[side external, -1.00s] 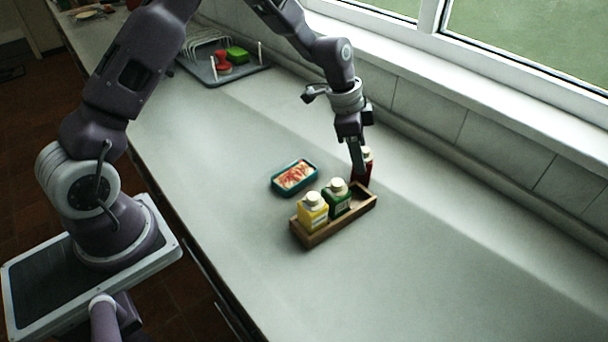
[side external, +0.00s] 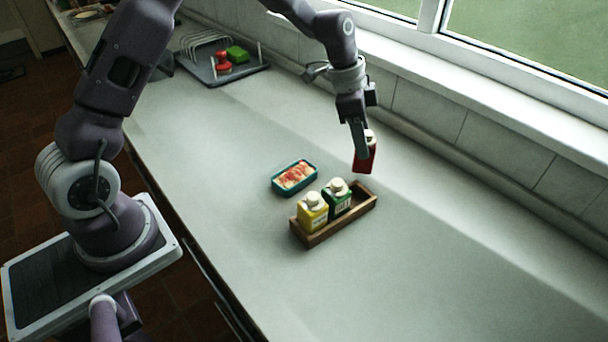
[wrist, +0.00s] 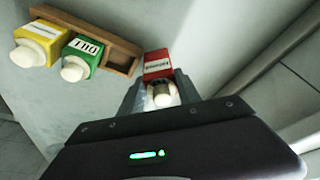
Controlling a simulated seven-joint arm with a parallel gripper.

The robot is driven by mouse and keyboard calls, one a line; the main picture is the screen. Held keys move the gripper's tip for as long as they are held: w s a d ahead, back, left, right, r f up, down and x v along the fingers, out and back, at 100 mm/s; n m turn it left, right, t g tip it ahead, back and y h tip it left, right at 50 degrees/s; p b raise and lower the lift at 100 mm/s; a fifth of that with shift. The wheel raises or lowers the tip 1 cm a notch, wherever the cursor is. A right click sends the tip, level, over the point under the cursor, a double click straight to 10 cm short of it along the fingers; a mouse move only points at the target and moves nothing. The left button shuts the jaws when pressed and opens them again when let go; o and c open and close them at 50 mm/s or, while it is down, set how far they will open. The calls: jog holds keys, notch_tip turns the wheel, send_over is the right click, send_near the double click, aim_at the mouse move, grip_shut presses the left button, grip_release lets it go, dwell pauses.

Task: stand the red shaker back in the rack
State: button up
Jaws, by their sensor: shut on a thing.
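The red shaker (side external: 367,158), with a white cap and a pale label, is in my gripper (side external: 362,143). My gripper is shut on it near the cap and holds it nearly upright, just behind and above the rack's empty end. The wooden rack (side external: 329,230) holds a yellow shaker (side external: 313,212) and a green shaker (side external: 338,199) at its near end. Its far compartment is empty. In the wrist view the red shaker (wrist: 157,66) sits between the fingers, beside the rack's open end (wrist: 122,52) and apart from it.
A teal dish of food (side external: 295,178) stands left of the rack. A grey drying rack (side external: 222,72) with red and green items is at the back. The wall and window ledge run along the right. The counter in front of the rack is clear.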

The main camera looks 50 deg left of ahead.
aim_at(357, 162)
jog(key=s+d+r+m+g, duration=0.2)
jog(key=s+d+r+m, duration=0.25)
jog(key=m, duration=0.35)
jog(key=shift+m+h, duration=0.3)
jog(key=shift+h, duration=0.1)
jog(key=shift+s+a+f, duration=0.1)
jog(key=shift+s+f, duration=0.1)
jog(key=shift+f, duration=0.65)
jog(key=shift+s+a+f, duration=0.1)
jog(key=shift+s+f, duration=0.1)
jog(key=shift+f, duration=0.6)
jog(key=shift+s+a+f, duration=0.1)
jog(key=shift+s+f, duration=0.1)
jog(key=shift+f, duration=0.65)
jog(key=shift+f, duration=1.5)
jog(key=o, duration=1.4)
